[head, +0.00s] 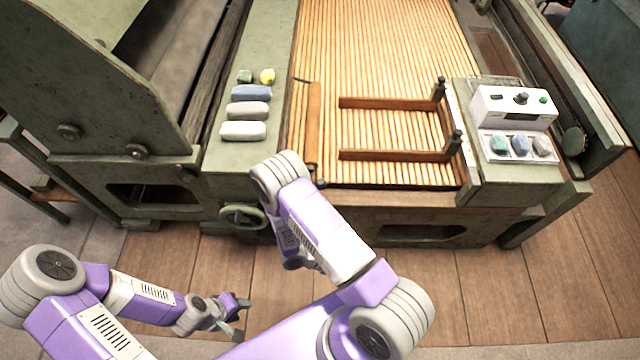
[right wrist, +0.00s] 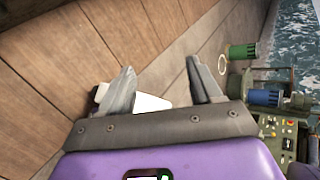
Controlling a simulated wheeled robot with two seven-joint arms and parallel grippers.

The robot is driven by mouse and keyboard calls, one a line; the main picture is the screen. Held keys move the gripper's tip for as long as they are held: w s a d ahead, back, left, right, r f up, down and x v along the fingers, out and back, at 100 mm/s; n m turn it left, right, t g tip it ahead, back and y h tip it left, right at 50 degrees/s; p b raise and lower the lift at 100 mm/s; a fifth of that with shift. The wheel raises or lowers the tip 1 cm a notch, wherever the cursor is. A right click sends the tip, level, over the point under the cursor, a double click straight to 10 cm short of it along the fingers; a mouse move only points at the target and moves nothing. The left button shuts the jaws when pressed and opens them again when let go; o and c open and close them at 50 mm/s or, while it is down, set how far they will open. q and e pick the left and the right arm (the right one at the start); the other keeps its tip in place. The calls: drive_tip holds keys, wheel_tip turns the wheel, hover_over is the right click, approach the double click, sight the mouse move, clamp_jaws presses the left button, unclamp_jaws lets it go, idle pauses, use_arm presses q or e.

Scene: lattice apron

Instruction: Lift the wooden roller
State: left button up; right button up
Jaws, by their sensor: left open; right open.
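My left gripper (head: 240,318) is open and empty, low over the floor at the bottom left, well away from the roller. My right gripper (right wrist: 162,76) is open in the right wrist view, with floorboards behind its fingers and no roller between them. In the head view it is not clearly visible.
Two brown bars (head: 390,103) with dark posts lie across the bed, right of the roller. A white control box (head: 513,107) stands at right. A handwheel (head: 242,216) juts from the front frame.

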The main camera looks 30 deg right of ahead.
drive_tip(key=w+d+r+n+t+h, duration=0.25)
drive_tip(key=w+n+t+h, duration=0.35)
drive_tip(key=w+n, duration=0.4)
drive_tip(key=n+t+y, duration=0.1)
drive_tip(key=n+t, duration=0.5)
drive_tip(key=t, duration=0.3)
approach(321, 184)
drive_tip(key=w+d+f, duration=0.2)
drive_tip(key=w+d, duration=0.1)
drive_tip(key=b+x, duration=0.1)
drive_tip(key=x, duration=0.4)
drive_tip(key=shift+w+d, duration=0.1)
drive_tip(key=shift+d, duration=0.2)
drive_tip(key=shift+w+d+r+b, duration=0.1)
drive_tip(key=shift+w+d+b, duration=0.25)
drive_tip(key=shift+d, duration=0.15)
clamp_jaws()
